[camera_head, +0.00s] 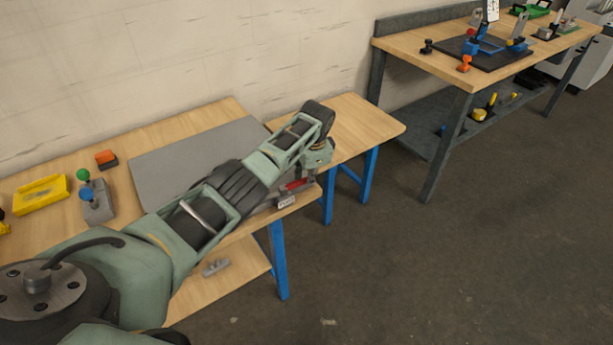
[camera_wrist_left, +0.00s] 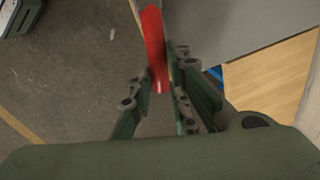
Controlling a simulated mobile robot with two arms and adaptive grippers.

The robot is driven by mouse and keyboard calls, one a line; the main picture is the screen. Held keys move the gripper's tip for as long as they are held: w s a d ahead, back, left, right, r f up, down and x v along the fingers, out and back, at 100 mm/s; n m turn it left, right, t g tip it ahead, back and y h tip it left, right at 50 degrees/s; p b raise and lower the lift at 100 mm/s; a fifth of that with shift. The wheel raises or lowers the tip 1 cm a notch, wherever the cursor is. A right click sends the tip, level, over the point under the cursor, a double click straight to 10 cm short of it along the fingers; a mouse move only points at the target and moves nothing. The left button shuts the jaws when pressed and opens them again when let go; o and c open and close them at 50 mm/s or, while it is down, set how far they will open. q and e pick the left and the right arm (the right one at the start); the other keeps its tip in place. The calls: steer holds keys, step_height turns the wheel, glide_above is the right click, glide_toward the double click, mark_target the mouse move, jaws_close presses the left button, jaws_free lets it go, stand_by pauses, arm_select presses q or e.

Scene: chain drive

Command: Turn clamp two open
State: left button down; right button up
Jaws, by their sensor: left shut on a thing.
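A clamp with a red handle (camera_head: 296,184) sits at the front edge of the workbench, partly hidden by my left arm. I cannot read which clamp it is. In the left wrist view the red handle (camera_wrist_left: 155,50) runs down between the green fingers. My left gripper (camera_wrist_left: 160,92) is shut on this handle. In the head view my left wrist reaches across the grey plate (camera_head: 160,165) and ends above the front edge near the clamp; the fingers are mostly hidden there. My right gripper does not show.
On the bench at left are a yellow tray (camera_head: 41,194), an orange block (camera_head: 106,158) and a grey block with green and blue knobs (camera_head: 97,207). A grey part (camera_head: 215,268) lies on the lower shelf. A second bench (camera_head: 420,62) stands at right, with open floor between.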

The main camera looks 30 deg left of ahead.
arm_select(q)
steer(key=shift+w+a+f+n+b, duration=0.2)
steer(key=shift+w+a+n+b, duration=0.1)
steer(key=shift+n+b, duration=0.3)
steer(key=shift+a, duration=0.15)
steer(key=shift+w+a+r+n+b, duration=0.15)
steer(key=shift+a+r+n+b, duration=0.1)
steer(key=shift+n+b, duration=0.45)
steer(key=c, duration=1.6)
jaws_free()
steer(key=shift+c, duration=0.2)
